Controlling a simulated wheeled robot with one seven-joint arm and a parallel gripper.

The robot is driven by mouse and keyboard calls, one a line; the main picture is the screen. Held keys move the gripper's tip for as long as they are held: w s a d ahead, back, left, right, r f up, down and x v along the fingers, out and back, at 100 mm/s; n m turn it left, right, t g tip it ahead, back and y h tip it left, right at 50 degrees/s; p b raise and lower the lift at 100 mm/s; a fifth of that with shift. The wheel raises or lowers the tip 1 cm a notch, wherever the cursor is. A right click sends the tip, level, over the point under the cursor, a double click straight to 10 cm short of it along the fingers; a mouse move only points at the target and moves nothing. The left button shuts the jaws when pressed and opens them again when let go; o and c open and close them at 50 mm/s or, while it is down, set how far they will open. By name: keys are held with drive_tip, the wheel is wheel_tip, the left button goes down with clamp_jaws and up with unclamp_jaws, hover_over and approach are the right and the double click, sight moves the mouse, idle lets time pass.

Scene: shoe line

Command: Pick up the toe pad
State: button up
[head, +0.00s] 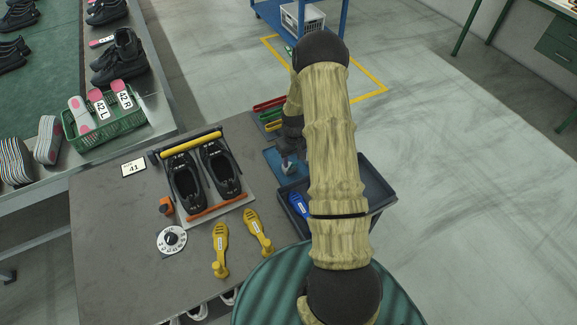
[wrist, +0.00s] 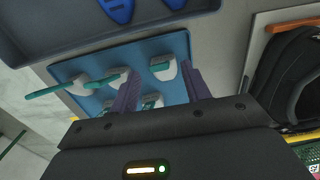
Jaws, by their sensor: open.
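Several small grey-white pads with teal handles lie on a blue tray (wrist: 70,68) in the wrist view. I cannot tell for sure which one is the toe pad. One pad (wrist: 164,70) shows at the fingertips, and two others (wrist: 117,76) (wrist: 80,84) lie to the left. More pads (wrist: 152,102) show partly between the purple fingers. My gripper (wrist: 161,72) is open over the tray, its fingers apart and holding nothing visible. I cannot tell whether they touch a pad. In the head view my gripper (head: 288,160) is above the blue tray (head: 271,156), and my arm hides part of it.
A dark bin (head: 377,190) with a blue last-shaped piece (head: 298,204) stands beside the tray. A fixture holds two black shoes (head: 186,185) (head: 221,172) on the left. Yellow pieces (head: 220,245) (head: 256,229), a dial (head: 171,240) and red and green bars (head: 269,104) lie nearby.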

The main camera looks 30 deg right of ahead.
sight(293, 167)
drive_tip(key=shift+f, duration=0.1)
drive_tip(key=shift+s+f+p, duration=0.1)
drive_tip(key=shift+f+p, duration=0.15)
drive_tip(key=shift+p, duration=0.05)
drive_tip(key=shift+f+p, duration=0.85)
drive_tip(key=shift+f, duration=1.45)
clamp_jaws()
